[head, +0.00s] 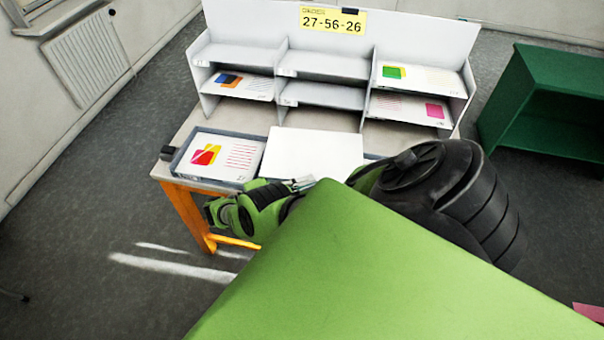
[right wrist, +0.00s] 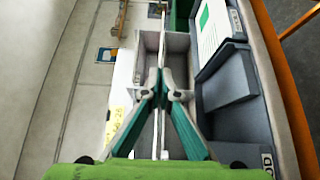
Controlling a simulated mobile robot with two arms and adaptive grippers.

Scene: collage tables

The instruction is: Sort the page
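A white page (head: 315,153) with a blank face toward the head camera is held in front of the sorting rack (head: 250,55). My right gripper (head: 303,184) is at its lower edge. In the right wrist view its fingertips (right wrist: 163,78) meet on the thin, edge-on page. The rack has three columns and two rows of compartments. Printed pages lie in the lower left (head: 242,84), upper right (head: 420,78) and lower right (head: 410,107) compartments. The others look empty. A page with red and yellow shapes (head: 220,157) lies in a tray at the table's left. My left gripper is out of view.
A yellow sign (head: 333,20) on the rack's back panel reads 27-56-26. The table (head: 185,135) has orange legs. A green shelf unit (head: 550,110) stands at the right. My green arm link covers the lower middle of the head view.

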